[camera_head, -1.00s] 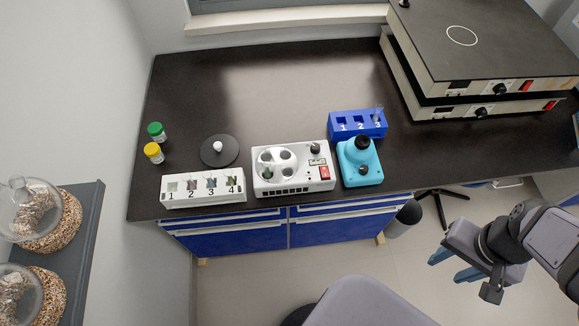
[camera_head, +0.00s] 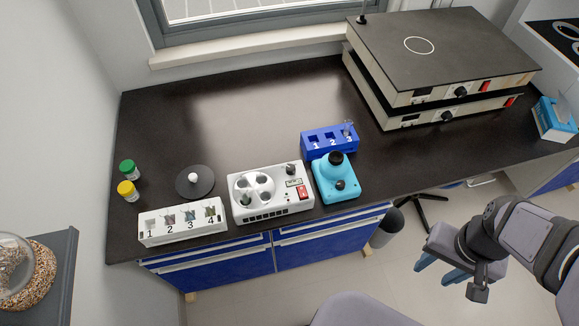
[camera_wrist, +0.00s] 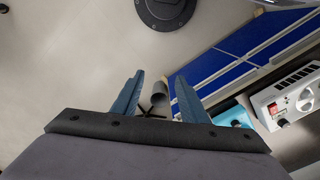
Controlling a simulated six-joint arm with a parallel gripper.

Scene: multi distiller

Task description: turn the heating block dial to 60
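The white heating block (camera_head: 245,211) with round wells on top stands at the bench's front edge. Its dial (camera_head: 291,169) is a small knob at its back right corner, behind a small display and a red switch (camera_head: 303,193). The dial's setting is too small to read. In the wrist view the heating block (camera_wrist: 298,92) is partly cut off at the right edge, with the dial (camera_wrist: 283,123) near the red switch. My gripper (camera_head: 438,270) is open and empty over the floor, right of and well apart from the block. Its blue fingers also show in the wrist view (camera_wrist: 160,77).
A teal mixer (camera_head: 327,181) and a blue tube rack (camera_head: 330,140) stand right of the block. A white numbered rack (camera_head: 190,237) is on its left. Stacked hot plates (camera_head: 440,60) fill the back right. A bin (camera_head: 385,230) and a stool base are below the bench.

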